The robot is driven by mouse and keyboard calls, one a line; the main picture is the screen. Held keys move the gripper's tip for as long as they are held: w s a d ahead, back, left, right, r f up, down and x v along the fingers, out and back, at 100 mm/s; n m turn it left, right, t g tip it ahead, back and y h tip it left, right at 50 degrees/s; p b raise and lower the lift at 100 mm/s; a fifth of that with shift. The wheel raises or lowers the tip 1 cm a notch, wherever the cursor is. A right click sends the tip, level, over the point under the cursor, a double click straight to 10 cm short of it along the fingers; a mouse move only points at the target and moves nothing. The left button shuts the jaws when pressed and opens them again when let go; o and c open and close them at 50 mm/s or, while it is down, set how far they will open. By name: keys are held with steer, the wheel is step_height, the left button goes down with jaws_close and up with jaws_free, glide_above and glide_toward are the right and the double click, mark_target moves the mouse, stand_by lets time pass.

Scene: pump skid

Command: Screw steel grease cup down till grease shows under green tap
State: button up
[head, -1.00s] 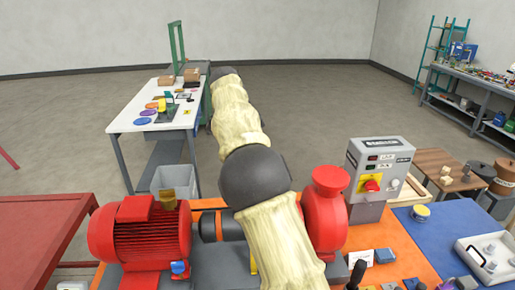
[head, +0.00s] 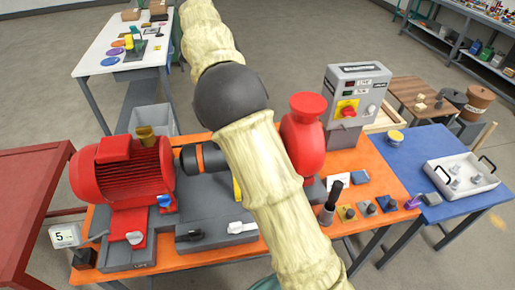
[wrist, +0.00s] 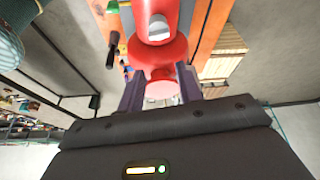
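My gripper (wrist: 160,97) is open and empty in the wrist view, its two dark fingers apart. The red pump (wrist: 160,60) lies beyond and between them, with a pale grey steel-looking part (wrist: 158,27) on it; I cannot tell whether this is the grease cup. A small green part (wrist: 113,7) shows near the top edge; I cannot tell whether it is the green tap. In the head view my arm crosses in front of the red pump (head: 304,135) and its end is out of frame. No grease is visible.
A red motor (head: 120,180) with a brass cup (head: 145,132) stands left on the orange bench (head: 350,158). A grey control box (head: 355,92) stands behind the pump. A blue table (head: 425,152) with a white tray (head: 465,185) is at right. Grey floor lies behind.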

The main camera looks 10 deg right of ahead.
steer(key=s+d+f+n+y, duration=0.2)
steer(key=s+d+f+n, duration=0.1)
steer(key=d+f, duration=0.25)
steer(key=s+f+n, duration=0.4)
steer(key=s, duration=0.4)
steer(key=s+d+f+n+t+y, duration=0.1)
steer(key=s+f+n, duration=0.3)
steer(key=s, duration=0.5)
steer(key=s+d+f+n+y, duration=0.1)
steer(key=s+f+n, duration=0.3)
steer(key=s, duration=0.4)
steer(key=shift+s+f+n+t, duration=0.25)
steer(key=shift+f+n+t, duration=0.05)
steer(key=shift+t, duration=0.1)
steer(key=shift+d, duration=0.15)
